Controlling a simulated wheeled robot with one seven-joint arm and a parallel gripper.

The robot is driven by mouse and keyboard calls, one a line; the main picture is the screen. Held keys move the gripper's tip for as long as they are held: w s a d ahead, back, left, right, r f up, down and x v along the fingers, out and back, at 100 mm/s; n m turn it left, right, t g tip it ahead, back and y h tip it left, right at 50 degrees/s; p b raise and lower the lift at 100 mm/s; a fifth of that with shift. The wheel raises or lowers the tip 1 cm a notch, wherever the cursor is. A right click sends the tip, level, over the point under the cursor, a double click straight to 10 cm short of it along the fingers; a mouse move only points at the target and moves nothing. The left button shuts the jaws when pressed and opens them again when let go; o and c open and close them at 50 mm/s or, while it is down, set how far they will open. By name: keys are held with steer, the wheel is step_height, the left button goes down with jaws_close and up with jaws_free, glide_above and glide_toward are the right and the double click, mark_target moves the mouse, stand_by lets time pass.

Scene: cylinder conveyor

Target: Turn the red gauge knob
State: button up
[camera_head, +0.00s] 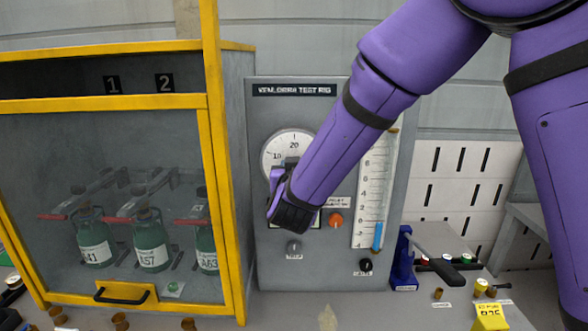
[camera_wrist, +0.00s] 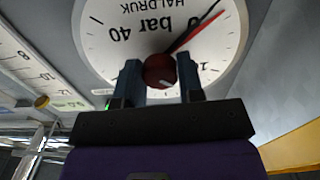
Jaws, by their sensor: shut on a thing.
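The round white gauge (camera_head: 270,150) is on the grey test rig panel, partly covered by my gripper (camera_head: 283,178). In the wrist view the dial (camera_wrist: 105,45) appears upside down, with "bar" and "HALDRUK" on its face. The red gauge knob (camera_wrist: 159,71) is at the dial's centre, between the two fingers of my gripper (camera_wrist: 160,76), which is shut on it. A red pointer and a black pointer run from near the knob toward the upper right of that view. In the head view the knob is hidden behind my gripper.
An orange-red knob (camera_head: 335,220), a grey knob (camera_head: 294,247) and a black knob (camera_head: 365,265) are lower on the panel. A scaled tube (camera_head: 378,190) stands right of the gauge. A yellow-framed cabinet (camera_head: 215,150) with green cylinders is close on the left.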

steer(key=shift+n, duration=1.2)
steer(key=o, duration=0.9)
steer(key=shift+s, duration=0.1)
steer(key=s, duration=1)
steer(key=shift+s+a, duration=0.2)
steer(key=shift+s, duration=0.15)
